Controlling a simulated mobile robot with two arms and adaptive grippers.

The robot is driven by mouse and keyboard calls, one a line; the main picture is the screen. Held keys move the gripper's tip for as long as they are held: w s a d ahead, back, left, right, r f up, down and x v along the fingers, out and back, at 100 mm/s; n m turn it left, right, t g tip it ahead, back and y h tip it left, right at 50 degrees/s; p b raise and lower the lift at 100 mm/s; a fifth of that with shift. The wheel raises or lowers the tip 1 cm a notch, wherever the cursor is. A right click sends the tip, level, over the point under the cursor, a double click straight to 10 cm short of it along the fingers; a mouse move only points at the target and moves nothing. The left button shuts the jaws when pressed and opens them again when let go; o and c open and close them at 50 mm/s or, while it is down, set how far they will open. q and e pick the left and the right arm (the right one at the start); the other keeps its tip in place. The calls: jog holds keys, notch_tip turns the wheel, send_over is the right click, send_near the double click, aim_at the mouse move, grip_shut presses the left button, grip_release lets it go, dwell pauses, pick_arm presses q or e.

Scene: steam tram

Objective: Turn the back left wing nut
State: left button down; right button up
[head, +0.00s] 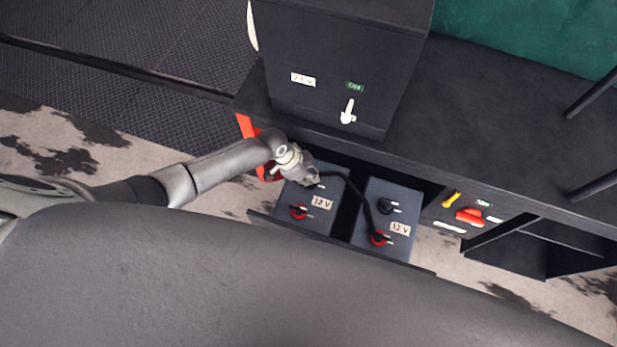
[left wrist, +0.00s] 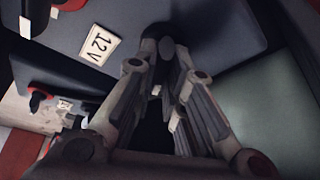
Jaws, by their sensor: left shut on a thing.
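The left battery (head: 325,220), dark with a "12 V" label, stands under the bench. My left gripper (head: 311,181) is over its back terminal and mostly hides the back left wing nut there. In the left wrist view the fingers (left wrist: 166,62) close together at a dark, rounded piece (left wrist: 181,47), seemingly this wing nut, and are shut on it. My right gripper is in neither view.
A black cable (head: 357,192) runs from near my left gripper to the right battery's (head: 405,190) red front terminal (head: 378,239). The bench (head: 480,110) overhangs behind, carrying a box (head: 340,60) with a white switch (head: 348,112). A red switch (head: 470,216) is at right.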

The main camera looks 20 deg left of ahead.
pick_arm(q)
jog(key=shift+m+b, duration=0.3)
jog(key=shift+m, duration=0.1)
jog(key=c, duration=1.5)
grip_release()
jog(key=shift+r, duration=0.1)
jog(key=v, duration=1.1)
jog(key=shift+a+r, duration=0.25)
jog(key=shift+r, duration=0.1)
jog(key=shift+w, duration=0.1)
